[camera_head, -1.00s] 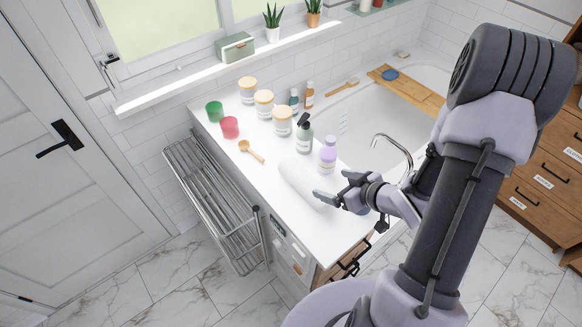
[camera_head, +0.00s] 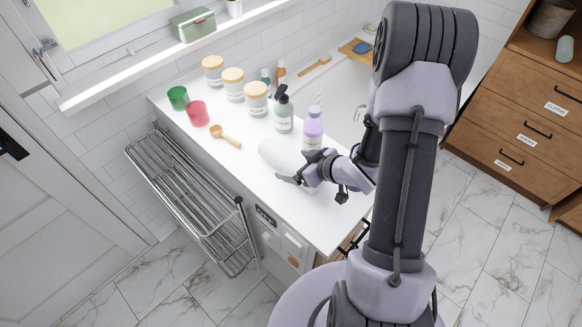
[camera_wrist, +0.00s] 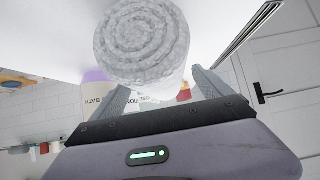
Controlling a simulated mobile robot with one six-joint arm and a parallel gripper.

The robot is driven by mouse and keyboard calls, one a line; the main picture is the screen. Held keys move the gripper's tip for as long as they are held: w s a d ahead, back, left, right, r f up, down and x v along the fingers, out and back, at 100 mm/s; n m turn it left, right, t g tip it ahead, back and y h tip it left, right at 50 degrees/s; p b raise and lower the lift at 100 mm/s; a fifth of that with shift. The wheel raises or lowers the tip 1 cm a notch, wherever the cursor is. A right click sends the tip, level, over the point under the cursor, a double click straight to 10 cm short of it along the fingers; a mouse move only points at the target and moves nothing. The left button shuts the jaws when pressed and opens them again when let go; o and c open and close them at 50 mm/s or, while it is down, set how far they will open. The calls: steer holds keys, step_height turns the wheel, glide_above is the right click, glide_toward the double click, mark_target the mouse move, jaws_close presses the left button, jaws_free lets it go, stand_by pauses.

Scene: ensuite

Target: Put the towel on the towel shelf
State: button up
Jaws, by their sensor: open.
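The towel (camera_head: 281,155) is a rolled white towel lying on the white counter. In the wrist view its spiral end (camera_wrist: 142,42) faces the camera, just beyond the fingers and a little left of their middle. My gripper (camera_head: 303,169) is at the near right end of the roll, low over the counter. Its fingers (camera_wrist: 160,82) are spread apart in the wrist view. I cannot tell whether they touch the towel. The towel shelf (camera_head: 190,195) is a metal-bar rack on the counter's left side; its visible bars are bare.
A purple bottle (camera_head: 313,130) and a pump bottle (camera_head: 284,112) stand close behind the towel. The counter's front is clear.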

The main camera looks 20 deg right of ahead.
steer(key=shift+x, duration=1.2)
steer(key=c, duration=1.8)
